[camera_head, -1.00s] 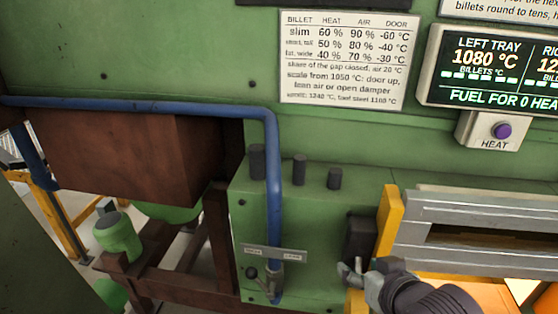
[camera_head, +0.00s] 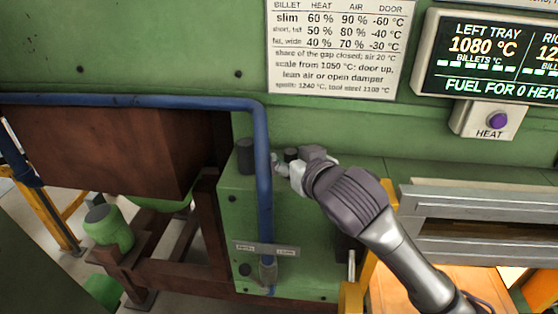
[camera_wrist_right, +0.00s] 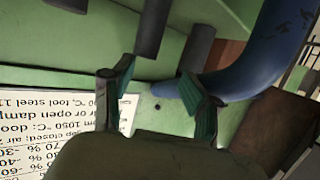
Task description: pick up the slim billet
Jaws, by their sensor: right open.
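Several dark upright cylinders stand on the green block; I cannot be sure which is the slim billet. The left cylinder (camera_head: 245,155) is beside the blue pipe. The middle one (camera_head: 290,154) is partly hidden by my right gripper (camera_head: 282,170), and the right one is hidden behind the gripper. In the right wrist view my open fingers (camera_wrist_right: 160,90) have nothing between them. The middle cylinder (camera_wrist_right: 149,27) lies beyond the gap between them, apart from the fingertips. My left gripper is not in view.
The blue pipe (camera_head: 263,180) runs down close to the fingers and also shows in the right wrist view (camera_wrist_right: 260,60). A green wall with a printed chart (camera_head: 335,45) rises behind. The HEAT button (camera_head: 497,121) and grey tray front (camera_head: 480,215) are to the right.

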